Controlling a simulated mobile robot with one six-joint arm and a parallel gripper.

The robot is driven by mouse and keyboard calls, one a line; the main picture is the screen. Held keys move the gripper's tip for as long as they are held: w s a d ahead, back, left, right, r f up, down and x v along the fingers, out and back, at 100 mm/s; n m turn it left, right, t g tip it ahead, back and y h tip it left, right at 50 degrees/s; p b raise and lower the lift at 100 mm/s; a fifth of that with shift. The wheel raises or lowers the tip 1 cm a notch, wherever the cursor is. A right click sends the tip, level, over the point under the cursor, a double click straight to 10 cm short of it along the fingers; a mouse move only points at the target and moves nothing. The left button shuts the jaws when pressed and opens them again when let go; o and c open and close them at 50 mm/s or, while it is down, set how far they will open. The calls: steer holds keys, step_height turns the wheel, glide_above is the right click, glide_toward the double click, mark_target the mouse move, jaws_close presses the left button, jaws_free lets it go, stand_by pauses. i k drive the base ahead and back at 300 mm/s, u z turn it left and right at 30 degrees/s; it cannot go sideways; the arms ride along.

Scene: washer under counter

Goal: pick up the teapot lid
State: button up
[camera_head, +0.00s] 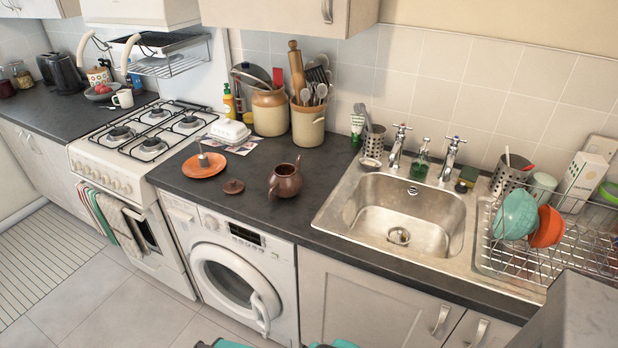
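The teapot lid (233,186) is a small reddish-brown disc with a knob. It lies on the dark counter above the washing machine. The brown teapot (286,182) stands just to its right, apart from it, with its top opening uncovered. An orange plate (204,165) lies just behind and to the left of the lid. My gripper's fingers do not show. Only cropped teal and black parts appear at the bottom edge, and I cannot tell which part of me, if any, they are.
The washing machine (242,275) is under the counter (330,170). The sink (405,215) is to the right, with a dish rack (535,260) beyond it. The gas cooker (150,135) is to the left. Utensil jars (308,122) stand behind. The counter in front of the lid is clear.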

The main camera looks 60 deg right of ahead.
mark_target(234, 187)
steer(key=u, duration=0.65)
steer(key=k, duration=0.1)
steer(key=z, duration=2.2)
steer(key=k, duration=0.95)
steer(key=u, duration=0.1)
steer(key=i, duration=0.8)
